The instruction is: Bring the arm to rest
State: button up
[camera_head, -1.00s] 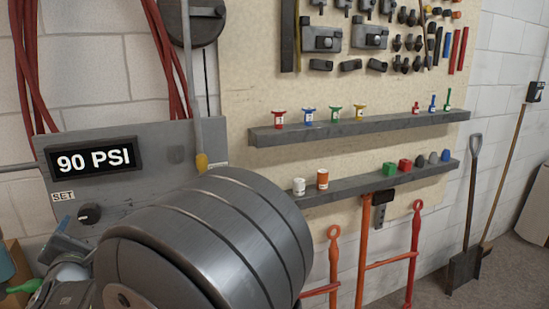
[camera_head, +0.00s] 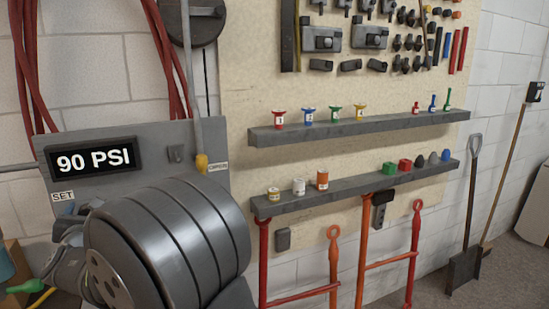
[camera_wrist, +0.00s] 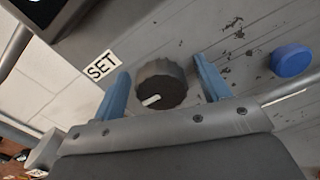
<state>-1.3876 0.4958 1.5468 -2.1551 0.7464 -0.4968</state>
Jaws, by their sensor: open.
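My gripper (camera_wrist: 163,76) is open in the wrist view. Its two blue fingers stand on either side of a dark knob (camera_wrist: 161,86) with a white pointer mark, with gaps showing and nothing gripped. The SET label (camera_wrist: 101,65) is just left of the knob; it also shows in the head view (camera_head: 62,197). In the head view, my arm's large grey links fill the lower left and hide most of the gripper and the knob. The grey panel's display (camera_head: 92,158) reads 90 PSI.
A blue round cap (camera_wrist: 291,60) sits right of the knob in the wrist view. Red hoses (camera_head: 165,60) hang above the panel. The upper shelf (camera_head: 360,128) and lower shelf (camera_head: 350,187) hold small coloured items. A shovel (camera_head: 467,230) leans at the right.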

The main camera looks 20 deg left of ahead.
jog(key=shift+n, duration=0.5)
jog(key=v, duration=1.6)
jog(key=shift+s, duration=0.2)
dwell(1.6)
jog(key=x, duration=1.6)
jog(key=shift+w, duration=0.2)
jog(key=shift+a+m, duration=0.1)
jog(key=shift+m, duration=0.8)
